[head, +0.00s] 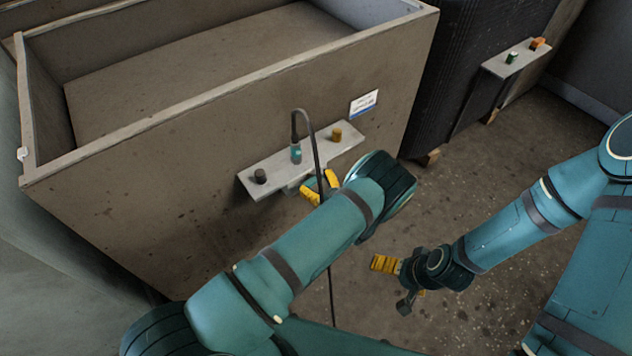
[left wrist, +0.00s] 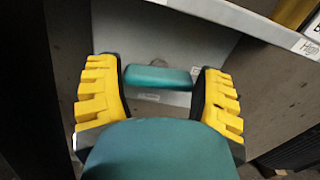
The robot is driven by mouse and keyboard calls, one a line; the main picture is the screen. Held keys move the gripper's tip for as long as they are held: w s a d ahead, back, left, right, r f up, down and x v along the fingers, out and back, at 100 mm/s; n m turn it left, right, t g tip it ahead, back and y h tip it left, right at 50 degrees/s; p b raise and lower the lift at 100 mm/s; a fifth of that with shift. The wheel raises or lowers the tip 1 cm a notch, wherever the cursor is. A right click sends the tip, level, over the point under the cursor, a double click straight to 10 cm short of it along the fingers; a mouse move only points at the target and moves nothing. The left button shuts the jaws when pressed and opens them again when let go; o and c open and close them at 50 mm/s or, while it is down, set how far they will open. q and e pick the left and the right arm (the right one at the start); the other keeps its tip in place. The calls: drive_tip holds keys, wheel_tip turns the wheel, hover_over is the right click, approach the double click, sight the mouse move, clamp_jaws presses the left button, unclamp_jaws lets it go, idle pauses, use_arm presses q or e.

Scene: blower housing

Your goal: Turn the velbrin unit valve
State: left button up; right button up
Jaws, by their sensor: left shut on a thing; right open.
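The valve's teal bar handle (left wrist: 158,77) sits under the grey bracket, between the yellow fingers of my left gripper (left wrist: 160,92) in the left wrist view. The fingers are shut on its two ends. In the head view my left gripper (head: 320,188) is at the front edge of the grey shelf, and my arm and fingers hide most of the handle. The large brown housing (head: 215,135) carries this shelf and a white-and-blue label (head: 364,102); its text is too small to read. My right gripper (head: 396,282) is open and empty above the floor, apart from the housing.
The grey shelf (head: 275,172) holds a black knob (head: 260,176), a teal-and-grey connector (head: 296,153) with a dark hanging cable (head: 315,145), and an orange knob (head: 337,134). A dark unit with another shelf (head: 497,66) stands at the back right. Floor between is clear.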

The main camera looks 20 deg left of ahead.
sight(315, 183)
use_arm(q)
drive_tip(key=n, duration=0.7)
drive_tip(key=shift+s+a+n, duration=0.1)
drive_tip(key=shift+n, duration=0.3)
drive_tip(key=n, duration=0.7)
drive_tip(key=shift+f, duration=0.2)
drive_tip(key=o, duration=1.1)
drive_tip(key=shift+o, duration=0.2)
drive_tip(key=shift+r, duration=0.1)
wheel_tip(315, 183, up, 10)
drive_tip(key=shift+f, duration=0.1)
